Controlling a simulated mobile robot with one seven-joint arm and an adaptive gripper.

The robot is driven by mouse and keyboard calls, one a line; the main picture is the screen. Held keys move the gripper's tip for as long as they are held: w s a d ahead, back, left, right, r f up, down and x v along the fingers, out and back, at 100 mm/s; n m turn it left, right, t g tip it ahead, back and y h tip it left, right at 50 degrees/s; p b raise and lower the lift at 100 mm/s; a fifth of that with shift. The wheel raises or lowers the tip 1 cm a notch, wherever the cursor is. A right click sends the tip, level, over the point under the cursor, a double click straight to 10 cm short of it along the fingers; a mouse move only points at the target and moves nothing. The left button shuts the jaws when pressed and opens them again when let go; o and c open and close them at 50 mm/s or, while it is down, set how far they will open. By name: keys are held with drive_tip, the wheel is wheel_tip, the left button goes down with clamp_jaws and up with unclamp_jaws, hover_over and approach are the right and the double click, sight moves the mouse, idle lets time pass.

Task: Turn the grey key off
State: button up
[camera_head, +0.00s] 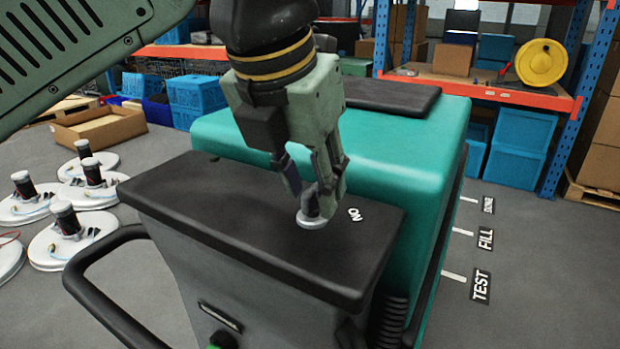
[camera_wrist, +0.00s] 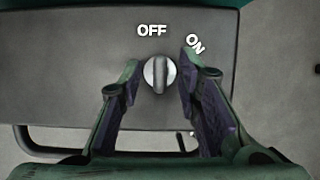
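The grey key (camera_wrist: 160,73) is a round knob with a raised ridge on the dark top panel (camera_wrist: 70,85) of the scrubber. In the wrist view its ridge stands nearly upright, towards the white OFF label (camera_wrist: 152,30) and away from the tilted ON label (camera_wrist: 195,43). My gripper (camera_wrist: 160,66) is open, with one finger on each side of the key and gaps between. In the head view my gripper (camera_head: 316,186) points down over the key (camera_head: 312,214) and partly hides it. The ON label (camera_head: 355,214) shows there; OFF is hidden.
The teal scrubber body (camera_head: 400,140) rises behind the panel, with a black pad (camera_head: 392,97) on top. A black handle (camera_head: 95,290) curves out at the left. Round white brush units (camera_head: 75,235) lie on the floor. Shelves with blue bins (camera_head: 520,140) stand behind.

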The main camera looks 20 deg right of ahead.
drive_tip(key=shift+r, duration=0.1)
drive_tip(key=v, duration=0.7)
drive_tip(key=shift+r, duration=0.15)
drive_tip(key=shift+s, duration=0.1)
